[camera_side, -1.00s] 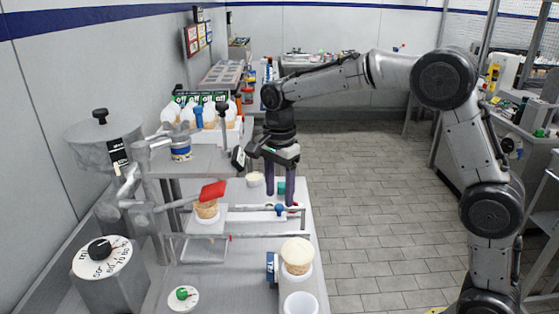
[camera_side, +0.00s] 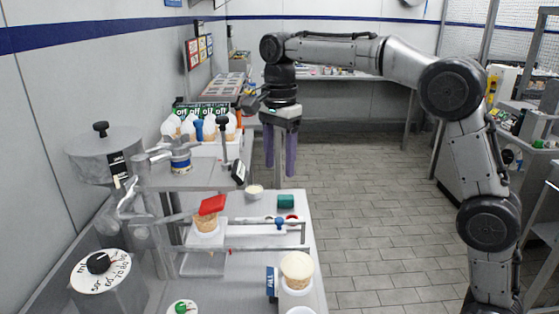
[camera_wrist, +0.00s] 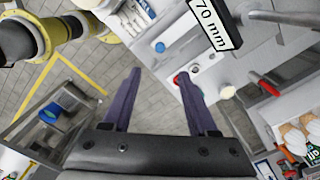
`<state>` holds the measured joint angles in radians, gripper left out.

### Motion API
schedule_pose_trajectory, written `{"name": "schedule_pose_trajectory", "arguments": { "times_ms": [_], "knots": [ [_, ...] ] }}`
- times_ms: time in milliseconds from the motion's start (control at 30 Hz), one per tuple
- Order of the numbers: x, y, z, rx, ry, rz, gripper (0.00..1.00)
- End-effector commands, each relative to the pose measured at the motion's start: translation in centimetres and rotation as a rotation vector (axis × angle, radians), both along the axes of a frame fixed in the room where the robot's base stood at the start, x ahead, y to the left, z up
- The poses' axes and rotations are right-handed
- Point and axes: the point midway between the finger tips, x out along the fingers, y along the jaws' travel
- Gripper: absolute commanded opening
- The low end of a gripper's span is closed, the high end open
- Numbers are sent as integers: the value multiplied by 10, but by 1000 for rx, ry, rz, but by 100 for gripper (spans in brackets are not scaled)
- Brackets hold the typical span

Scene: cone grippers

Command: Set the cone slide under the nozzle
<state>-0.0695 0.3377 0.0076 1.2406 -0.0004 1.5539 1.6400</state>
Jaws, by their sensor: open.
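A tan cone (camera_side: 208,226) sits in a white holder (camera_side: 206,245) by the rails at the middle left of the bench, with a red piece (camera_side: 211,205) tilted over its top. A blue knob (camera_side: 280,222) stands at the rails' right end; I take these as the cone slide. The grey filling machine (camera_side: 128,200) stands to the left; I cannot clearly make out its nozzle. My gripper (camera_side: 279,172) is open and empty, fingers pointing down, raised beyond the rails and apart from them. Its fingers (camera_wrist: 158,76) also show in the wrist view.
A second filled cone (camera_side: 297,268) stands at the front right beside a blue "FILL" tag (camera_side: 271,281). A teal block (camera_side: 286,201) lies behind the rails. A post with a black label (camera_side: 238,172) rises left of my gripper. Open floor (camera_side: 370,200) lies right of the bench.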

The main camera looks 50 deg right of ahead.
Motion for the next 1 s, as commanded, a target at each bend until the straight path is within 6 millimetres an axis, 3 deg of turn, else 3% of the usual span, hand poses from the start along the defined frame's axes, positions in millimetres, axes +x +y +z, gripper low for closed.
{"name": "schedule_pose_trajectory", "arguments": {
  "times_ms": [200,267,500,700,867,1000],
  "knots": [
    [-3,14,-3,91,19,112,59],
    [-3,11,-5,161,29,132,59],
    [1,-33,-8,379,10,72,59],
    [0,-60,-12,396,2,1,59],
    [0,-54,-26,395,4,1,59],
    [0,-45,-49,395,6,1,59]
  ]
}}
